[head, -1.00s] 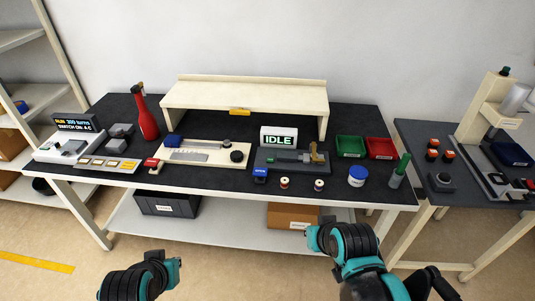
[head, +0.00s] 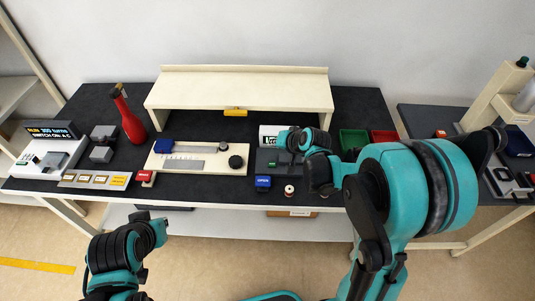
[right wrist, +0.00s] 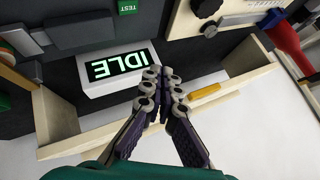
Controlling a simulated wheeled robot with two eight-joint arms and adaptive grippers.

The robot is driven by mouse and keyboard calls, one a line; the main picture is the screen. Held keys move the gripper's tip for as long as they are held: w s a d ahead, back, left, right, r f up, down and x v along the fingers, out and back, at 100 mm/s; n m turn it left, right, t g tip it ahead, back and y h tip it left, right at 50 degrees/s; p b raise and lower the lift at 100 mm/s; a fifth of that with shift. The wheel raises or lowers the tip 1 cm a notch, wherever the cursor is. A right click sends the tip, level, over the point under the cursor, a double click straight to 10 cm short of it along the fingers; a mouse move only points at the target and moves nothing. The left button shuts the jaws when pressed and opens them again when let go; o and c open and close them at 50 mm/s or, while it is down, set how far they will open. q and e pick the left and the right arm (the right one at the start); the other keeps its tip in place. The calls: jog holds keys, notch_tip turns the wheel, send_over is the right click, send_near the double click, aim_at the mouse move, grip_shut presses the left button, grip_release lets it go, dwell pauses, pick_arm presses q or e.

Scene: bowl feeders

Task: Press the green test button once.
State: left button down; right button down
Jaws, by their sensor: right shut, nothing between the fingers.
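The green test button (right wrist: 127,6), marked TEST, shows at the top edge of the right wrist view, on a grey fixture beside the IDLE display (right wrist: 120,64). In the head view my right arm reaches over the bench to this display (head: 269,134) and covers part of it. My right gripper (right wrist: 168,76) is shut and empty, its fingertips next to the display's edge in the right wrist view, apart from the button. The gap in depth is hard to judge.
A cream shelf (head: 240,84) stands behind the fixture. A blue block (head: 263,182) and a small spool (head: 289,191) are at the bench front. Green (head: 354,140) and red bins (head: 383,137) lie to the right, partly behind my arm. A red bottle (head: 131,122) stands left.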

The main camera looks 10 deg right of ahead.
aim_at(274, 165)
jog(key=shift+w, duration=0.1)
dwell(0.3)
notch_tip(274, 165, down, 9)
jog(key=b, duration=0.7)
dwell(1.2)
jog(key=shift+f+b, duration=0.35)
jog(key=shift+b, duration=0.15)
